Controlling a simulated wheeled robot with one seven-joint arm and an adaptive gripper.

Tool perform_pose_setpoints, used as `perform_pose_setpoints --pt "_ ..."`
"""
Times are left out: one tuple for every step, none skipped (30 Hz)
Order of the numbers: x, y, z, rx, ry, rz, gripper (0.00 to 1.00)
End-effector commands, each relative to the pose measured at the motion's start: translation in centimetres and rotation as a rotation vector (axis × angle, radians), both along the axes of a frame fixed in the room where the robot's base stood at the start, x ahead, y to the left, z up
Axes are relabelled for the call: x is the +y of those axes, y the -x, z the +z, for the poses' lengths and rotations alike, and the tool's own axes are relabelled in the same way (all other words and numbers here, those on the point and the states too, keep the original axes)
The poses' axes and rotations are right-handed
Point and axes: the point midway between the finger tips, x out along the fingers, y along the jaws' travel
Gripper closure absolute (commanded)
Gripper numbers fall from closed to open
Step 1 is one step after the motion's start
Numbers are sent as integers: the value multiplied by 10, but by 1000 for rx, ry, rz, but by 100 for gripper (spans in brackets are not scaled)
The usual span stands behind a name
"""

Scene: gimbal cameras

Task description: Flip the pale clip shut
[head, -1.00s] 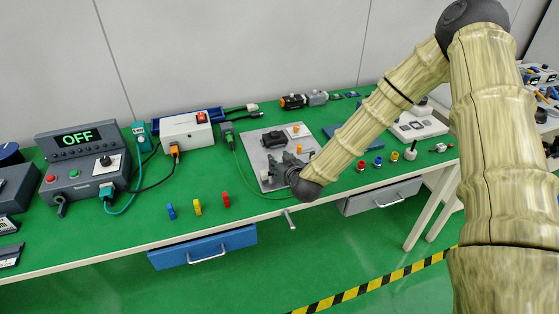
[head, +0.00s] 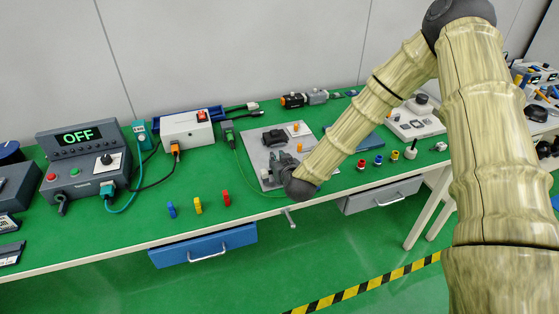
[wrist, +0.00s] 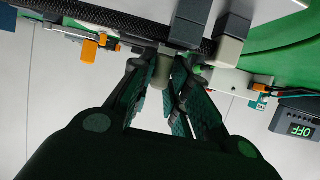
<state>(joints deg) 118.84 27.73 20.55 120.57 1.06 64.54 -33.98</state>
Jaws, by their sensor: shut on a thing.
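My gripper (wrist: 163,80) has its two dark fingers closed around a pale, rounded piece in the wrist view, which looks like the pale clip (wrist: 162,70). Its upper end meets a dark block (wrist: 190,22); how far the clip is turned cannot be told. In the head view my gripper (head: 280,168) is low over the front part of the grey plate (head: 265,154), and it hides the clip there. A dark block (head: 275,137) sits on the plate behind it.
Orange pieces (head: 299,148) stand on the plate to the right of my gripper. A green cable (head: 238,160) runs along its left. Blue, yellow and red pegs (head: 198,206) stand further left. A control box (head: 80,160) reads OFF. The table's front edge is close.

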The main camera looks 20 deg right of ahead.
Motion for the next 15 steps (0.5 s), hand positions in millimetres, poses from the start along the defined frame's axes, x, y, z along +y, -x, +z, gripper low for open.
perform_pose_setpoints --pt "1 -1 1 -3 3 -19 100" --pt "2 -1 1 -3 3 -33 100" --pt "3 -1 1 -3 4 -49 100" --pt "3 -1 1 -4 4 -62 100" --pt "4 -1 1 -4 4 -76 100" --pt "5 -1 1 -4 3 -91 100" --pt "5 -1 1 -4 3 -104 100" --pt "6 -1 1 -5 3 -115 100" --pt "6 -1 1 -5 3 -128 100" --pt "7 -1 1 -5 4 -135 100" --pt "7 0 1 -5 3 -143 100" --pt "7 0 1 -5 3 -152 100" --pt "7 0 1 -6 3 -156 100" --pt "7 0 2 -6 3 -159 100" --pt "6 0 2 -6 3 -162 100"
